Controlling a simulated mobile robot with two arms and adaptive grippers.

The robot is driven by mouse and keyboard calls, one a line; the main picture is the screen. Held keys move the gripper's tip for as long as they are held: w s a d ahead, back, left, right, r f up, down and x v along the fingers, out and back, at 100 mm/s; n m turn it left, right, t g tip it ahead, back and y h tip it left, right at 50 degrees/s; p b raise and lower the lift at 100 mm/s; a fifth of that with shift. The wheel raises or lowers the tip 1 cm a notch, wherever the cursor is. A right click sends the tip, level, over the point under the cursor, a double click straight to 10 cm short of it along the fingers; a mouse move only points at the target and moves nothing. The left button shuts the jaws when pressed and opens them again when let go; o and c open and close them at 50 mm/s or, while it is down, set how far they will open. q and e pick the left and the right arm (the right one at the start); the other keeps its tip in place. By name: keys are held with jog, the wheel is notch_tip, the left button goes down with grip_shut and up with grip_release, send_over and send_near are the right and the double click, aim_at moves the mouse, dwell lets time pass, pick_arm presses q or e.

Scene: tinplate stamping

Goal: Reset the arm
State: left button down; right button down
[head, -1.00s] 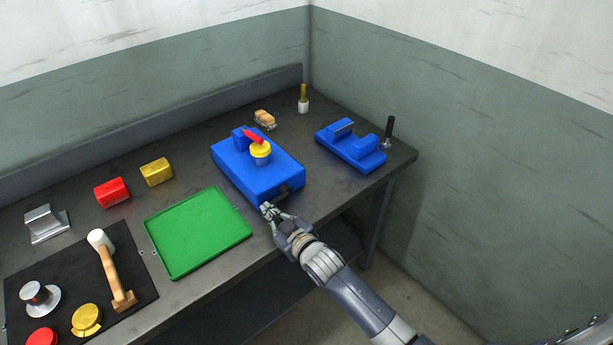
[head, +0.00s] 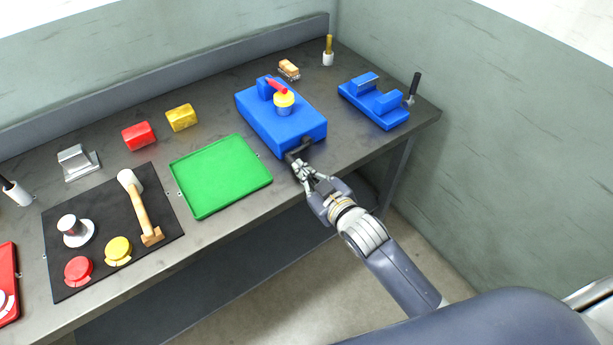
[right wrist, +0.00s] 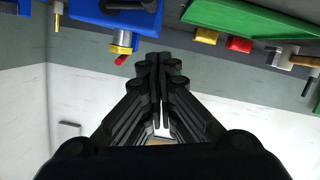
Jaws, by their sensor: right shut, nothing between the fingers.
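My right gripper (head: 301,172) is at the front edge of the workbench, by the near right corner of the blue stamping block (head: 262,122). It is shut and empty; in the right wrist view its fingers (right wrist: 158,62) are together. The head view does not show clearly whether it touches the block's dark front part. A yellow cup-like piece (head: 284,100) with a red handle sits on top of the block. My left gripper is out of view.
A green tray (head: 222,178) lies left of my right gripper. A black mat (head: 100,252) holds a mallet (head: 139,205) and round pieces. A second blue fixture (head: 372,108) stands at the right. Red (head: 138,136) and yellow (head: 181,118) blocks lie behind the tray.

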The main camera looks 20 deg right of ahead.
jog(key=s+d+f+m+g+h+b, duration=0.15)
jog(key=s+f, duration=0.35)
jog(key=f, duration=0.7)
jog(key=s+d+f+g+h, duration=0.1)
jog(key=s+d+f+g, duration=0.3)
jog(key=f, duration=0.8)
jog(key=s+d+f+m+g+h+b, duration=0.15)
jog(key=s+f, duration=0.45)
jog(key=f, duration=0.6)
jog(key=s+d+f+g, duration=0.1)
jog(key=s+f+g, duration=0.1)
jog(key=s+f, duration=0.4)
jog(key=s+d+f+g+b, duration=0.1)
jog(key=s+f, duration=0.5)
jog(key=s, duration=0.9)
jog(key=s+d+f+m+g, duration=0.1)
jog(key=s+f+g, duration=0.2)
jog(key=s+f, duration=0.3)
jog(key=s, duration=0.5)
jog(key=shift+d+g, duration=0.25)
jog(key=shift+g, duration=0.05)
jog(key=shift+f, duration=0.1)
